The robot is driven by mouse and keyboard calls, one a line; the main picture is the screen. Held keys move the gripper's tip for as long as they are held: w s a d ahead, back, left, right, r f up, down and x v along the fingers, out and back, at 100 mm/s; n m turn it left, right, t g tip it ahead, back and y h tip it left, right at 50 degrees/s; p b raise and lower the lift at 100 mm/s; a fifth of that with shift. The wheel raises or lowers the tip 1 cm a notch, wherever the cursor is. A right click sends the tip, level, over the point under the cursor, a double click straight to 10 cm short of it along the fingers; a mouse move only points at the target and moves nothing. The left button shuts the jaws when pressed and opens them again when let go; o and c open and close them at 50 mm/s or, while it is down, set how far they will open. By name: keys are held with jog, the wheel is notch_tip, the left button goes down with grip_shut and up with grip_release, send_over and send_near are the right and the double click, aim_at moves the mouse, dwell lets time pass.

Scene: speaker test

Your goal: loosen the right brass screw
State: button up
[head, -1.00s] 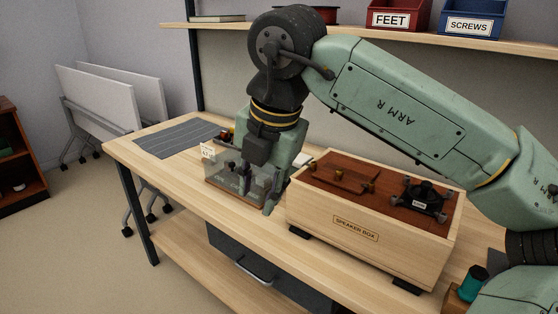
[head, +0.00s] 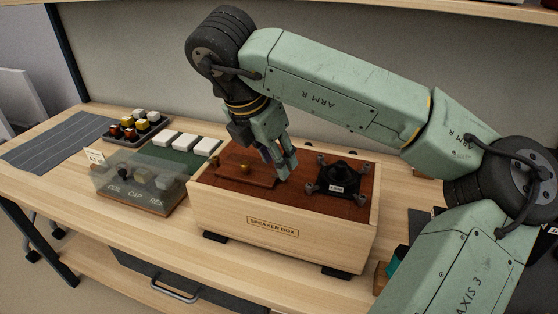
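The speaker box (head: 215,207) is an open-topped pale wooden box with a dark red-brown panel inside. A small brown wooden plate (head: 238,174) lies on the left part of that panel. One brass screw (head: 246,168) shows on this plate, left of my gripper. I do not see the right brass screw clearly; my fingers cover the plate's right end. My gripper (head: 286,173) points down over that end, fingertips at or just above the panel. The fingers overlap in this view, so their gap and anything between them are hidden.
A black speaker driver part (head: 341,178) with several corner posts sits close right of my gripper in the box. A clear-sided case (head: 137,185) stands left of the box. A tray of small blocks (head: 133,128) and white cards (head: 185,141) lie behind.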

jog(key=shift+p+x, duration=0.3)
jog(key=shift+x, duration=1.3)
jog(key=shift+r, duration=0.1)
grip_shut()
